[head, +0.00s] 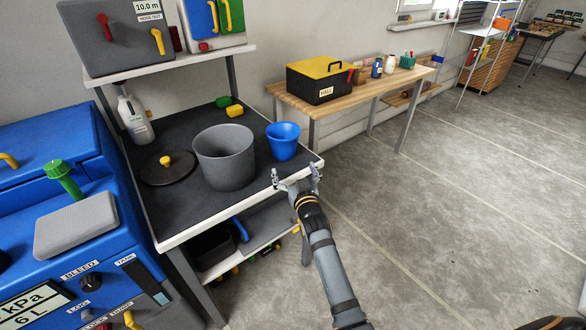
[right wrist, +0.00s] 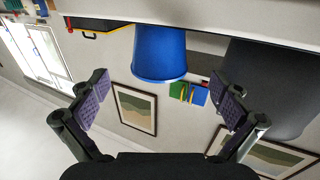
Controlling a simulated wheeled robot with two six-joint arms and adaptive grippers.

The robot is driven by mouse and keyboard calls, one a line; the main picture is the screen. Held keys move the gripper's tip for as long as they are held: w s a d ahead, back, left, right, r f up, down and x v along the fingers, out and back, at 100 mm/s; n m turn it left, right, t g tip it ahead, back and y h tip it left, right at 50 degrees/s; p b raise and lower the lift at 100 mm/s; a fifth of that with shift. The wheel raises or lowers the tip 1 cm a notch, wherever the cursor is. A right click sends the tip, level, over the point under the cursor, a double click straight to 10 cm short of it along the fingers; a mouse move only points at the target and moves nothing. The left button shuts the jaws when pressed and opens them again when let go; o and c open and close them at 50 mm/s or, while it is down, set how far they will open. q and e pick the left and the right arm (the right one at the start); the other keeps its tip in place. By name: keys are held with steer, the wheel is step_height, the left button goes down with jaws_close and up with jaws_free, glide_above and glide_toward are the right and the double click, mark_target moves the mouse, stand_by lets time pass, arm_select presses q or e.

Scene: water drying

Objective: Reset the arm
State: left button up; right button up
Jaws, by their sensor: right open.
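My right gripper (head: 296,178) is open and empty just off the front right corner of the black-topped workbench (head: 190,212). Its two spread fingers (right wrist: 162,103) also show in the right wrist view with nothing between them. A blue cup (head: 283,146) stands upright on the bench, just beyond the gripper and apart from it. The cup (right wrist: 160,52) appears upside down in the right wrist view, beyond the fingers. A grey bucket (head: 224,165) stands left of the cup. My left gripper is not in view.
A black lid with a yellow knob (head: 166,172), a spray bottle (head: 134,121) and yellow and green blocks (head: 233,110) are on the bench. A blue machine (head: 75,230) stands left. A wooden table (head: 375,88) with a toolbox (head: 320,82) is behind. The floor at right is clear.

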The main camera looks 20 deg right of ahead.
steer(key=s+d+f+g, duration=0.55)
steer(key=s+f, duration=0.35)
steer(key=s, duration=0.3)
steer(key=s+f+n+g, duration=0.15)
steer(key=s+g, duration=0.25)
steer(key=s, duration=0.8)
steer(key=s+f+g, duration=0.2)
steer(key=s+g, duration=0.3)
steer(key=s, duration=0.6)
step_height(320, 180, down, 17)
steer(key=s+d+g+p, duration=0.1)
steer(key=s+d+p, duration=0.15)
steer(key=p, duration=0.45)
arm_select(q)
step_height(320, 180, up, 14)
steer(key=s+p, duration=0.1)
steer(key=p, duration=0.6)
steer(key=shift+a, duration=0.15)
arm_select(e)
steer(key=s+d+f, duration=0.1)
steer(key=s+f, duration=0.5)
steer(key=s, duration=0.3)
steer(key=s+f+g, duration=0.1)
steer(key=s+f, duration=0.4)
steer(key=s, duration=0.5)
steer(key=shift+d+f+m, duration=0.35)
steer(key=shift+m, duration=0.1)
